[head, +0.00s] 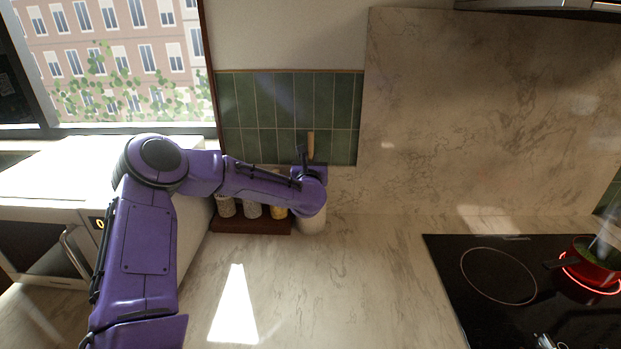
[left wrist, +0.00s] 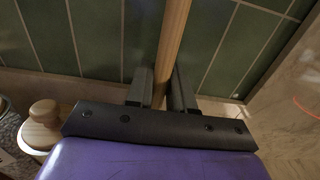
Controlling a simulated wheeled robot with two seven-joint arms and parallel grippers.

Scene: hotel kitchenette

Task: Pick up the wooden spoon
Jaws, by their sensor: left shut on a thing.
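The wooden spoon shows as a light wooden handle (head: 310,143) standing upright near the green tiles in the head view. In the left wrist view the handle (left wrist: 174,40) runs up from between my fingers. My left gripper (head: 308,162) is shut on this handle, with one dark finger on each side of it in the left wrist view (left wrist: 162,92). A pale round crock (head: 312,223) stands on the counter below the gripper. The spoon's lower end is hidden behind the gripper, so I cannot tell whether it is inside the crock. My right gripper is not in view.
Several jars (head: 251,210) stand on a dark wooden rack (head: 238,226) left of the crock. A black cooktop (head: 470,300) is at the right, with a red pot (head: 590,268) on a glowing ring. The marble counter (head: 350,290) between is clear.

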